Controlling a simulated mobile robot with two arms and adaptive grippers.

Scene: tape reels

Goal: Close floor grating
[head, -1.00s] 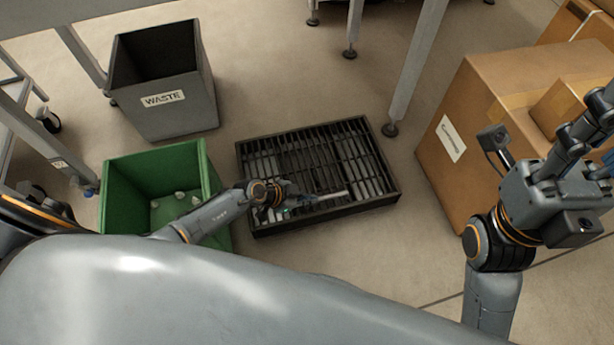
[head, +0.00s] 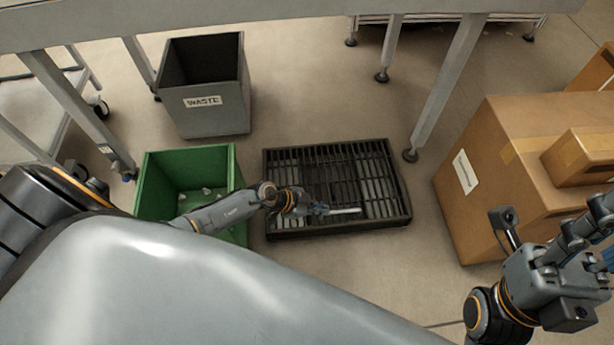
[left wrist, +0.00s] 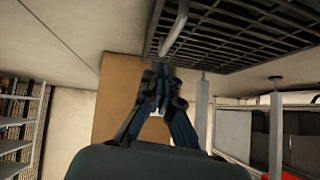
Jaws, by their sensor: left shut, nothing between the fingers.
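The floor grating (head: 385,163) is a dark slatted panel in a black rectangular frame (head: 407,205) on the floor, at the middle of the head view. A pale bar (head: 345,211) shows near its front side. I cannot tell whether the panel lies fully flat. In the left wrist view the grating (left wrist: 235,42) fills the top, with the pale bar (left wrist: 176,28) against it. My left gripper (head: 318,209) is shut and empty, close to the bar's left end; its fingers (left wrist: 157,75) show together below the bar. My right gripper (head: 603,210) is far right, tips cut off.
A green bin (head: 185,158) with small pale items stands left of the grating, and a grey waste bin (head: 215,112) behind it. A large cardboard box (head: 478,185) stands to the right. A table leg (head: 440,100) comes down behind the grating.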

